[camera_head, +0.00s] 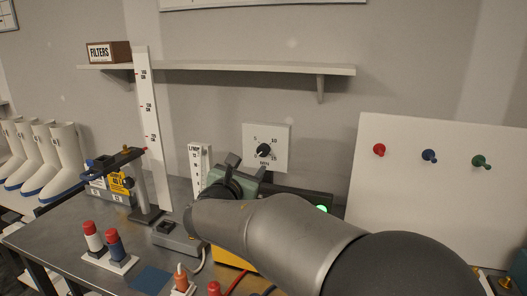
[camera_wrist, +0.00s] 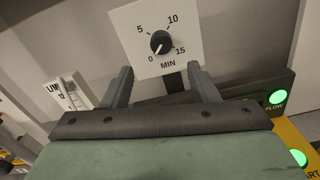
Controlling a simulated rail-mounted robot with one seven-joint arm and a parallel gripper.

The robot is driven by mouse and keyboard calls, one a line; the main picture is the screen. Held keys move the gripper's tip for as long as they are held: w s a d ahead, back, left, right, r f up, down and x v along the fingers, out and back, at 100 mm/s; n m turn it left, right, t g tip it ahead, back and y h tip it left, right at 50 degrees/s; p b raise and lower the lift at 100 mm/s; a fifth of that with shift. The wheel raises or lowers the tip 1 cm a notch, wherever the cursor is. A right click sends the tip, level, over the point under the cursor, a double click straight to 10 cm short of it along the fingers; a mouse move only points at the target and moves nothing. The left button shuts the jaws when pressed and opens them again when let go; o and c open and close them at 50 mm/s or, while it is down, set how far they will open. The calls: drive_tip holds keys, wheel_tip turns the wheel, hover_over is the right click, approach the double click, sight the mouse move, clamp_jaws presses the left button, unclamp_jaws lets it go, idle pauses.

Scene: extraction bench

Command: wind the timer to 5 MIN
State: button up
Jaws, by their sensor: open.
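The timer is a white square plate (camera_head: 281,135) on the wall with a black round knob (camera_head: 263,150). In the wrist view the timer plate (camera_wrist: 189,45) shows the marks 0, 5, 10, 15 and MIN. The knob (camera_wrist: 161,42) sits at its middle, and its white pointer line is turned to the lower left, toward 0. My gripper (camera_wrist: 160,68) is open and empty, with its two fingers apart below the knob, not touching it as far as I can tell. In the head view my gripper (camera_head: 246,166) is just below and left of the timer, partly hidden by my arm.
A LIMIT-type scale (camera_head: 198,165) stands left of the timer. A box with a green-lit FLOW button (camera_wrist: 277,97) is low on the right. A shelf (camera_head: 230,68) runs above. A tall ruler stand (camera_head: 152,130) and red-capped bottles (camera_head: 92,236) stand on the bench to the left.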

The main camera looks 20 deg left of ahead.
sight(262, 152)
drive_tip(key=w+p, duration=0.2)
drive_tip(key=w, duration=0.7)
drive_tip(key=shift+w, duration=0.4)
drive_tip(key=c, duration=1)
